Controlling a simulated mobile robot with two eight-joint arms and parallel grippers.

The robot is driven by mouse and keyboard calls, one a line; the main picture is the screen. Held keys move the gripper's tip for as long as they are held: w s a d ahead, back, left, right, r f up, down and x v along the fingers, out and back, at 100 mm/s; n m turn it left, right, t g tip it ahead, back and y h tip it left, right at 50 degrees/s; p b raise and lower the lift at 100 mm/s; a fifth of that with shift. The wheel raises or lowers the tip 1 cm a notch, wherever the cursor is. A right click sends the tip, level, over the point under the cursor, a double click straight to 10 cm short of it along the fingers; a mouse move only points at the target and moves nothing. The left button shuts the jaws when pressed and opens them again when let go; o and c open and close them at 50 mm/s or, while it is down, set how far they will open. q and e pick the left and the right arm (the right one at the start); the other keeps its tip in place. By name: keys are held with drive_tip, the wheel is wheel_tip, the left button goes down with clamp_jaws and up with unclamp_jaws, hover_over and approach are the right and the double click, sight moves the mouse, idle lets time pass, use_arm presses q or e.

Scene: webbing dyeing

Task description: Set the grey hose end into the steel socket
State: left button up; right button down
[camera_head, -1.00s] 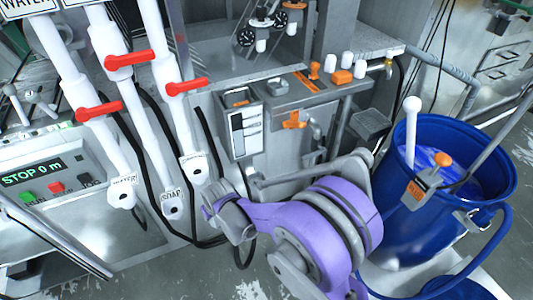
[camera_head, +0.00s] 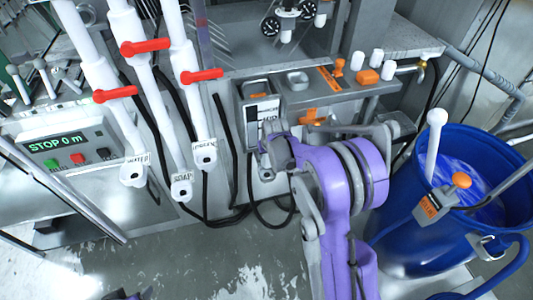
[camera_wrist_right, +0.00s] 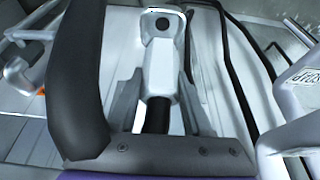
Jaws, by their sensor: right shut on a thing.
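My right gripper (camera_head: 268,156) is in front of the lower part of the scale panel, right of the white pipes. In the right wrist view its two grey fingers (camera_wrist_right: 160,105) are shut on a pale blocky fitting, the grey hose end (camera_wrist_right: 160,72). A short black piece shows below the hose end, between the fingers. A squarish end with a dark hole shows just beyond it; I cannot tell whether they are joined. I cannot pick out the steel socket with certainty.
Three white pipes with red levers (camera_head: 145,47) end in labelled fittings left of my right gripper. Black hoses (camera_head: 205,185) hang behind them. A blue barrel (camera_head: 405,215) stands at the right. A control panel (camera_head: 65,145) is at the left.

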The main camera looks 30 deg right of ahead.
sight(267, 164)
drive_tip(key=shift+f+b, duration=0.75)
drive_tip(key=shift+f, duration=1.1)
drive_tip(key=shift+f+b, duration=1.15)
drive_tip(key=shift+f, duration=0.25)
drive_tip(key=shift+c, duration=1.3)
unclamp_jaws()
drive_tip(key=shift+r, duration=0.15)
drive_tip(key=d+v, duration=0.1)
drive_tip(key=v, duration=1)
drive_tip(key=s+a+r+n+p, duration=0.1)
drive_tip(key=s+a+r, duration=0.35)
drive_tip(key=s, duration=0.25)
drive_tip(key=s+a+r+p, duration=0.2)
drive_tip(key=s+a+r, duration=0.1)
drive_tip(key=s+a, duration=0.5)
drive_tip(key=s, duration=0.4)
drive_tip(key=s+a+f+n+t+y, duration=0.1)
drive_tip(key=s+a, duration=0.1)
drive_tip(key=s, duration=0.4)
drive_tip(key=shift+a+n+p, duration=0.3)
drive_tip(key=shift+p, duration=0.1)
